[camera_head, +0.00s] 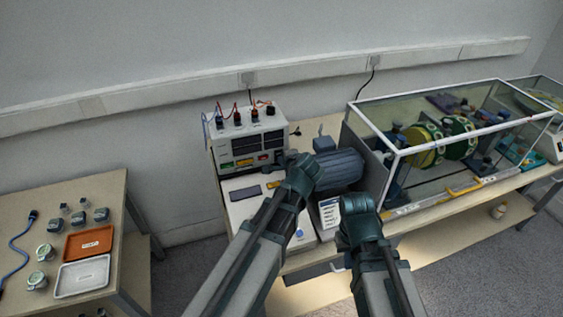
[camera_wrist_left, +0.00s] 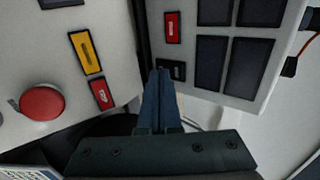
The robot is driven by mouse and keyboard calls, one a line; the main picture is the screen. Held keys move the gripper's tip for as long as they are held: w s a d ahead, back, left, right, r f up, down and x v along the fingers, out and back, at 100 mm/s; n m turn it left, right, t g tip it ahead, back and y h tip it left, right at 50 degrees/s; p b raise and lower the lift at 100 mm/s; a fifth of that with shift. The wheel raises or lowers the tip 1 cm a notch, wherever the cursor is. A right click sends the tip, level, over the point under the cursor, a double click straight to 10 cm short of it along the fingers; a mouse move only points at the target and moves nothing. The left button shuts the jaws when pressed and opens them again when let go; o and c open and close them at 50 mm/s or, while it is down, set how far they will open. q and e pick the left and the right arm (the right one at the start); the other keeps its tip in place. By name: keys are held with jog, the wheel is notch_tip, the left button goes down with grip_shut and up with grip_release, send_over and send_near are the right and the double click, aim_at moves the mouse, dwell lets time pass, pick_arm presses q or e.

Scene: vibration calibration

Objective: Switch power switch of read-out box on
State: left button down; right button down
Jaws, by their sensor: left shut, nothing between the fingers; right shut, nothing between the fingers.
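The read-out box (camera_head: 227,150) is a pale case with dark displays and a row of small coloured parts along its lower front. In the left wrist view its front (camera_wrist_left: 254,105) shows large dark panels, a red part (camera_wrist_left: 172,27) and a small black switch-like part (camera_wrist_left: 177,71). My left gripper (camera_head: 292,160) is shut and empty at the box's lower right front. Its fingertips (camera_wrist_left: 160,74) are right beside the black part; I cannot tell whether they touch, or the switch's position. My right gripper (camera_head: 352,203) is shut and empty, over the table in front of the motor.
A white unit with a red round button (camera_wrist_left: 42,102) and a yellow label (camera_wrist_left: 86,52) lies before the box. A grey motor (camera_head: 338,167) and a glazed enclosure (camera_head: 398,150) stand to the right. A side table at left holds an orange tray (camera_head: 88,243) and a white tray (camera_head: 82,277).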

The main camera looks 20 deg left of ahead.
pick_arm(q)
jog(key=shift+w+a+f, duration=0.1)
jog(key=shift+w, duration=0.05)
jog(key=shift+w+r+p, duration=0.1)
jog(key=shift+r+p, duration=0.6)
jog(key=shift+r, duration=0.2)
